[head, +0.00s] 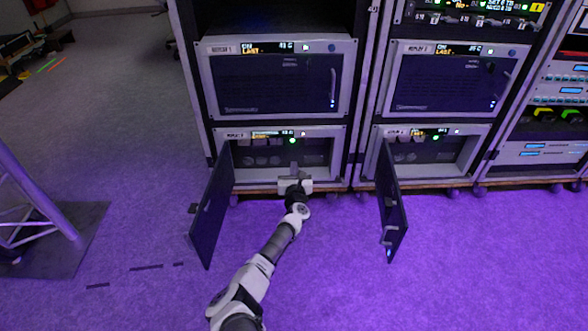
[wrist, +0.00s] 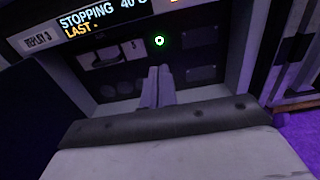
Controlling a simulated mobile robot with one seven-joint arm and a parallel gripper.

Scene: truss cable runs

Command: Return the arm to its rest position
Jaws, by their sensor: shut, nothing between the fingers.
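My arm reaches forward from the bottom of the head view to the lower left cabinet bay. My gripper (head: 294,168) is at the front opening of that bay, labelled as a replay unit (head: 325,145). In the wrist view my gripper (wrist: 158,72) has its two fingers together, with nothing between them. The fingers point at the dark inner panel (wrist: 200,62), below a green light. Whether the fingertips touch the panel cannot be told.
An open door (head: 212,208) stands out left of my arm; another open door (head: 391,205) stands to the right. Closed units (head: 275,82) sit above. A truss foot (head: 60,240) is at the far left.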

